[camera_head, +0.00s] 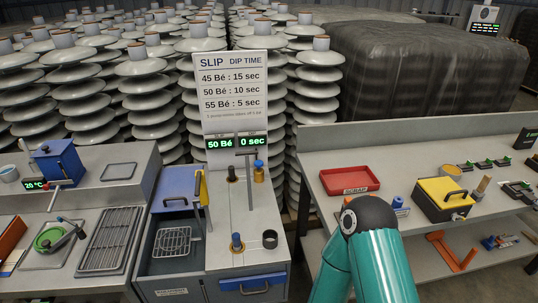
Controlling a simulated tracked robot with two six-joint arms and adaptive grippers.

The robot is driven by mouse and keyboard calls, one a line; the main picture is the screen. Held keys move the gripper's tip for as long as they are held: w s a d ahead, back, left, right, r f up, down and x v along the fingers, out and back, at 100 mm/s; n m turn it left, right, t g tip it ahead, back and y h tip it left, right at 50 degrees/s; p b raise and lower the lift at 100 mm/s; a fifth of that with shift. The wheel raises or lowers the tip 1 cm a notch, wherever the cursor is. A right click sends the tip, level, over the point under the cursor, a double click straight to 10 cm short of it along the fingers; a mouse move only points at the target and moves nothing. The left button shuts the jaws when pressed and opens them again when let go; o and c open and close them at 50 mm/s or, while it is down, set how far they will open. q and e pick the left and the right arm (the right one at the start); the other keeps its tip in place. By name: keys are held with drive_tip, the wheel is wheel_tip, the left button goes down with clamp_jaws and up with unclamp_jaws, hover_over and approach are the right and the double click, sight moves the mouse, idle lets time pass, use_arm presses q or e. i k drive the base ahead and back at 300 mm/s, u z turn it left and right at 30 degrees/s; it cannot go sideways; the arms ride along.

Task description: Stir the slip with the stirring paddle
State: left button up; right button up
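A dark T-handled rod (249,180), which looks like the stirring paddle, stands upright at the back of the grey bench top, in front of the sign; its lower end is unclear. To its left is an open grey tank (150,262) with a raised blue lid (178,182) and a wire basket (172,241) in its opening. I cannot make out the slip's surface. A green display (235,142) reads 50 Bé and 0 sec. My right arm, teal with a black joint, comes up from the bottom right, but its gripper does not show. My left gripper is not visible.
A dip-time sign (232,95) stands before tall stacks of white insulators (150,95). The right bench holds a red scrap tray (350,180) and a yellow-topped box (441,196). The left bench holds a blue device (60,163) and a wire rack (110,238).

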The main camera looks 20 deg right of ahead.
sight(247, 154)
drive_tip(key=u, duration=0.25)
drive_tip(key=i, duration=0.2)
drive_tip(key=z, duration=2.7)
drive_tip(key=k, duration=1.65)
drive_tip(key=u, duration=1.35)
drive_tip(key=i, duration=0.6)
drive_tip(key=z, duration=0.1)
